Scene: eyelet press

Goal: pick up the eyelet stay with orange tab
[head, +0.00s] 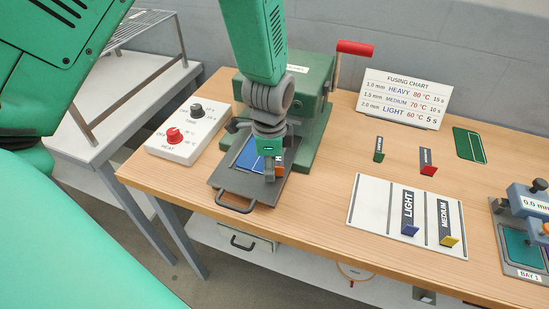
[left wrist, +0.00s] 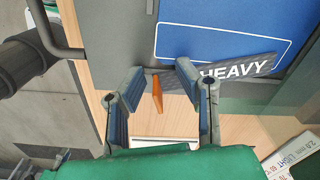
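The eyelet stay with orange tab is a dark strip marked HEAVY (left wrist: 236,69), lying across the edge of a blue panel (left wrist: 215,30) in the left wrist view. Its orange tab (left wrist: 157,94) stands out between my left fingers, with a gap on both sides. In the head view a bit of its orange and lettering (head: 280,167) shows beside my left gripper (head: 268,178), which hides most of it. My left gripper also shows in the left wrist view (left wrist: 160,75), open and pointing down over the press tray (head: 222,180). My right gripper is not in view.
The green press (head: 312,125) stands close behind my left gripper. A control box (head: 187,133) with red and black knobs is to the left. A white board (head: 375,212) holds LIGHT and MEDIUM stays.

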